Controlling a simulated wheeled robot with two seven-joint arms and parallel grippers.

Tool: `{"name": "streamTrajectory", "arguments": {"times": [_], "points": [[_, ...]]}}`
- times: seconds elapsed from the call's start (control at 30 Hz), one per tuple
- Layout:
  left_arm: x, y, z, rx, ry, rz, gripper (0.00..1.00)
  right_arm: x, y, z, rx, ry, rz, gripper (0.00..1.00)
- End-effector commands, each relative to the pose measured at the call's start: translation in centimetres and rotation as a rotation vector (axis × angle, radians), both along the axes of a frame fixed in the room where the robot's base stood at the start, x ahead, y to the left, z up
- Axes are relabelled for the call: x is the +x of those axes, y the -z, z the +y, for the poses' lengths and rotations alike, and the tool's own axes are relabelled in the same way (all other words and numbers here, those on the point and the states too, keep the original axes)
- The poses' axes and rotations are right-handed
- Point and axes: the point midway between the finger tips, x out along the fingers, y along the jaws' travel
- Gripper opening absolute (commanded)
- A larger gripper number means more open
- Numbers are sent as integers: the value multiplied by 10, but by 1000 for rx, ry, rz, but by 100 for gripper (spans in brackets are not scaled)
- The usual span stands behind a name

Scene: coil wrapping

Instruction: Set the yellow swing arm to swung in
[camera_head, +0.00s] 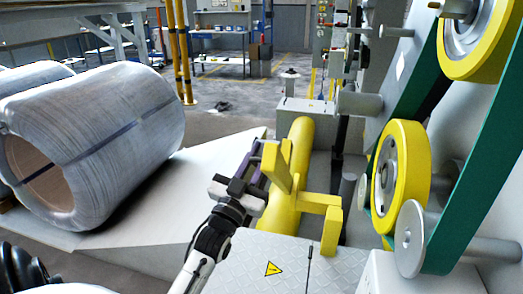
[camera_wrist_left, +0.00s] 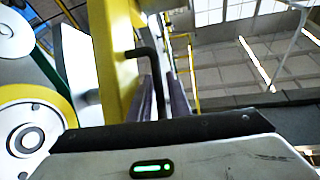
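The yellow swing arm shows in the head view as a thick yellow tube (camera_head: 297,145) with upright and sideways yellow bars (camera_head: 318,199) near its front end. My left gripper (camera_head: 254,160) is just left of the upright bar. In the left wrist view a yellow bar (camera_wrist_left: 115,60) stands left of my left gripper's purple fingers (camera_wrist_left: 163,92). A bent black handle (camera_wrist_left: 146,52) comes out of that bar and runs down between the fingers. The fingers sit close on either side of the handle; their contact is partly hidden. My right gripper is not in view.
A large wire coil (camera_head: 110,130) lies at the left beside a pale sloped plate (camera_head: 180,195). Yellow-rimmed wheels (camera_head: 402,175) and green machine arms (camera_head: 465,170) stand close at the right. A grey checkered cover (camera_head: 250,255) with a warning sign is in front.

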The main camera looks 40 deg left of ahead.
Motion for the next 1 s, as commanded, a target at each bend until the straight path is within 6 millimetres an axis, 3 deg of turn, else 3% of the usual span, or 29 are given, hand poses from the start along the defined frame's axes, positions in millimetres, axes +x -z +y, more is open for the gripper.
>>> {"name": "streamTrajectory", "arguments": {"times": [0.4,0.53,0.83,1.0], "points": [[10,-4,3,0,0,1,17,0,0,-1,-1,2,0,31],[10,-4,3,0,0,1,0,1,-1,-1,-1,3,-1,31],[12,-5,2,-2,2,3,0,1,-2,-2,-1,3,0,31],[31,-13,-3,-10,18,18,0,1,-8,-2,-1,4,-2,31]]}}
